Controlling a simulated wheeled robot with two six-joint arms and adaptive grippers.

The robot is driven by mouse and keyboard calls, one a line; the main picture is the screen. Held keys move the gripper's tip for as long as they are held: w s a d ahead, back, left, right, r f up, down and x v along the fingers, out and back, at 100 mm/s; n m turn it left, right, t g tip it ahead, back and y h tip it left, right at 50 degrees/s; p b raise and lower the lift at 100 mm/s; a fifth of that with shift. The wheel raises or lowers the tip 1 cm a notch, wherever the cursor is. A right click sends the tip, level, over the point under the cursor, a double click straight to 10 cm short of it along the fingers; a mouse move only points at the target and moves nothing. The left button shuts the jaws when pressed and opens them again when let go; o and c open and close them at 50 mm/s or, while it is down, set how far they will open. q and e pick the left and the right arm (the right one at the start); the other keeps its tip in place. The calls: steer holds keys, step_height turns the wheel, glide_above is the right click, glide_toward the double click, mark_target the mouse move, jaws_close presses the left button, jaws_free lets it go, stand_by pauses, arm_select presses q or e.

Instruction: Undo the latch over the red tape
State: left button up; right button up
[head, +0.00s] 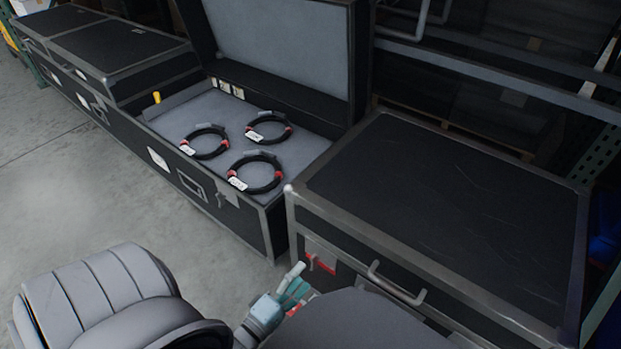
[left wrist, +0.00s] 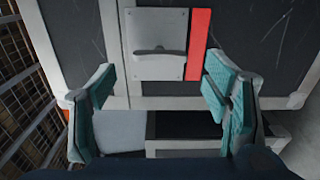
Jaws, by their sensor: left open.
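The red tape (left wrist: 199,43) is an upright strip along the plate's right side in the left wrist view. In the head view the red tape (head: 324,265) shows small on the case's front, near its left corner. My left gripper (head: 297,284) is open, with teal finger pads. In the left wrist view its fingertips (left wrist: 160,78) are spread below the latch, apart from it and empty. My right gripper is not in view.
A steel bar handle (head: 396,283) sticks out of the same case's front, right of the tape. An open case (head: 262,215) holding three coiled cables (head: 255,172) stands to the left. More closed cases (head: 118,45) stand beyond. The floor (head: 60,175) at left is clear.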

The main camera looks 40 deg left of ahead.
arm_select(q)
steer(key=s, duration=0.6)
steer(key=shift+s, duration=0.15)
steer(key=shift+d, duration=0.1)
